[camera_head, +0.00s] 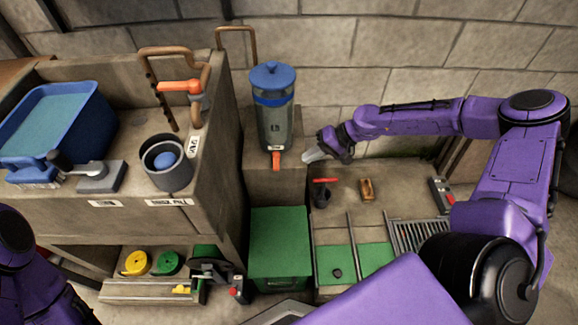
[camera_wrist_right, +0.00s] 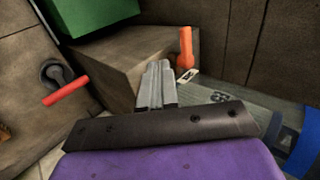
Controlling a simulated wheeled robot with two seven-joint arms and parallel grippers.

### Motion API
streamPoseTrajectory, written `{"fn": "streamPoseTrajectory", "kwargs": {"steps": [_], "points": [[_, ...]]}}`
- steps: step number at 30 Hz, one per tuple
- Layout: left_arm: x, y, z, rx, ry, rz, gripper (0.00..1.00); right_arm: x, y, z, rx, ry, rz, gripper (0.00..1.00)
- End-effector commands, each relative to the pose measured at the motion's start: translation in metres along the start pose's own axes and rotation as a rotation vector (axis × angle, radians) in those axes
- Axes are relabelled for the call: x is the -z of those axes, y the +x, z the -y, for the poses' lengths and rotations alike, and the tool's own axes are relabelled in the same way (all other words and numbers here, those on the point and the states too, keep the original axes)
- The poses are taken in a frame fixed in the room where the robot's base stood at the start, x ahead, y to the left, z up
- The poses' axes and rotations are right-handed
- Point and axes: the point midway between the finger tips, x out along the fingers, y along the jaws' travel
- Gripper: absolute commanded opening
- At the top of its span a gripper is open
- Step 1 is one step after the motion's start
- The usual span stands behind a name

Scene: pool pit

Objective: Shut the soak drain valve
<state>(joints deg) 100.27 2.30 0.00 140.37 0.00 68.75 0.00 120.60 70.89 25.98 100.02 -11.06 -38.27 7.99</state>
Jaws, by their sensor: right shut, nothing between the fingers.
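My right gripper (camera_head: 312,156) is shut and empty, just right of the grey canister (camera_head: 277,130) with a blue lid. The canister's orange tap lever (camera_head: 276,160) points down at its base; the wrist view shows this lever (camera_wrist_right: 186,48) beyond my closed fingertips (camera_wrist_right: 158,78), apart from them. A small label (camera_wrist_right: 187,76) sits beside it, too small to read. A red-handled valve (camera_head: 322,187) stands on the low ledge, also in the wrist view (camera_wrist_right: 62,88). An orange lever (camera_head: 180,87) sits on the copper pipe. I cannot tell which one is the soak drain valve.
A blue tub (camera_head: 62,115) and grey pot (camera_head: 168,163) stand on the left counter. A green box (camera_head: 280,247) stands below the canister. A yellow-brown block (camera_head: 367,188) and a metal grate (camera_head: 418,236) lie to the right. A stone wall closes the back.

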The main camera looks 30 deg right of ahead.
Motion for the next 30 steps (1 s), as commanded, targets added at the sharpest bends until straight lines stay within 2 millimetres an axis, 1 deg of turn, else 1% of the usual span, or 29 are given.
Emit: {"fn": "streamPoseTrajectory", "kwargs": {"steps": [1, 5, 6, 9, 15, 26, 30], "points": [[-0.004, 0.011, -0.001, 0.0, 0.0, 0.0, 1.0, -0.002, 0.016, -0.005, -0.002, 0.0, 0.005, 0.0], [-0.009, 0.021, -0.002, 0.0, 0.0, 0.0, 1.0, -0.001, 0.042, -0.004, -0.001, 0.001, 0.004, 0.0], [-0.008, 0.018, -0.002, 0.0, 0.0, 0.0, 1.0, 0.0, 0.044, 0.006, 0.0, -0.002, 0.002, 0.0], [-0.008, 0.02, -0.002, 0.0, 0.0, 0.0, 1.0, 0.0, 0.054, 0.017, -0.001, -0.002, 0.001, 0.0], [-0.009, 0.02, -0.002, 0.0, 0.0, 0.0, 1.0, 0.0, 0.063, 0.027, -0.001, -0.001, -0.001, 0.0], [-0.008, 0.02, -0.002, 0.0, 0.0, 0.0, 1.0, 0.0, 0.064, 0.028, -0.001, 0.001, -0.003, 0.0], [-0.009, 0.021, -0.002, 0.0, 0.0, 0.0, 1.0, -0.001, 0.069, 0.033, -0.001, 0.008, -0.009, 0.0]]}}
